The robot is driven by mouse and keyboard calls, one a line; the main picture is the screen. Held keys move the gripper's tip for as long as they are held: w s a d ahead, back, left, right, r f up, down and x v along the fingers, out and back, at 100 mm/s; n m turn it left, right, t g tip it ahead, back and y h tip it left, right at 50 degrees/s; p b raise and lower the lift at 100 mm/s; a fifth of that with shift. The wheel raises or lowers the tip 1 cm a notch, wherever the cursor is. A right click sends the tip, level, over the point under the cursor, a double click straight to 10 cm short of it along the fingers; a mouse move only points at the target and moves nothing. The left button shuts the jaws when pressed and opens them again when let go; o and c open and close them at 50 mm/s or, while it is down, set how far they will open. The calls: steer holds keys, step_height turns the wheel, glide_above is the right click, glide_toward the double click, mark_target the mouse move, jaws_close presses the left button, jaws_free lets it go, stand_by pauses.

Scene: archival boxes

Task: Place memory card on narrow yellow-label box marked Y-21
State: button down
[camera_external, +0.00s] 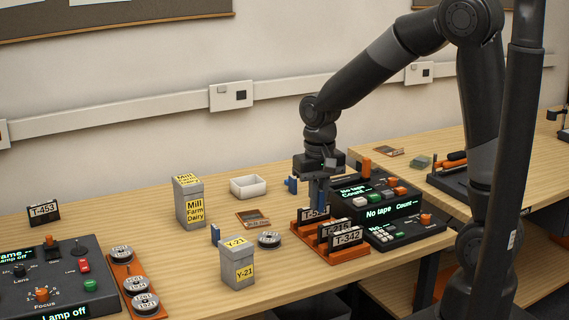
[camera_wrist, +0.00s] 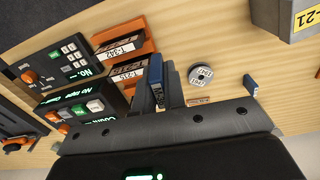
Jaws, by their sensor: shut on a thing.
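The narrow grey box with yellow labels marked Y-21 (camera_external: 237,264) stands upright on the table, left of my gripper. Part of it shows at the top right of the wrist view (camera_wrist: 285,18). My gripper (camera_external: 318,196) points down behind the orange rack, beside the black console. In the wrist view its fingers (camera_wrist: 164,85) are shut on a small blue memory card (camera_wrist: 154,68). The held card is mostly hidden in the outside view. Another blue card (camera_external: 215,234) stands beside the Y-21 box, and a further blue piece (camera_external: 292,184) stands left of my gripper.
An orange rack (camera_external: 331,252) of labelled cases stands in front of my gripper. A black console (camera_external: 376,196) is to its right. A round reel (camera_external: 269,239), a Mill Farm Dairy box (camera_external: 189,205), a white tray (camera_external: 248,186) and a brown booklet (camera_external: 253,218) lie to the left.

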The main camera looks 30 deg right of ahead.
steer(key=w+a+r, duration=0.2)
steer(key=a+r, duration=0.6)
steer(key=a, duration=0.1)
glide_above(236, 243)
steer(key=shift+n, duration=0.3)
steer(key=f, duration=0.6)
steer(key=shift+w+d+f, duration=0.15)
steer(key=shift+d+f, duration=0.1)
steer(key=shift+f, duration=0.1)
steer(key=shift+a+f, duration=0.3)
steer(key=shift+f, duration=1.9)
steer(key=c, duration=2)
jaws_free()
steer(key=shift+f, duration=0.15)
steer(key=o, duration=0.5)
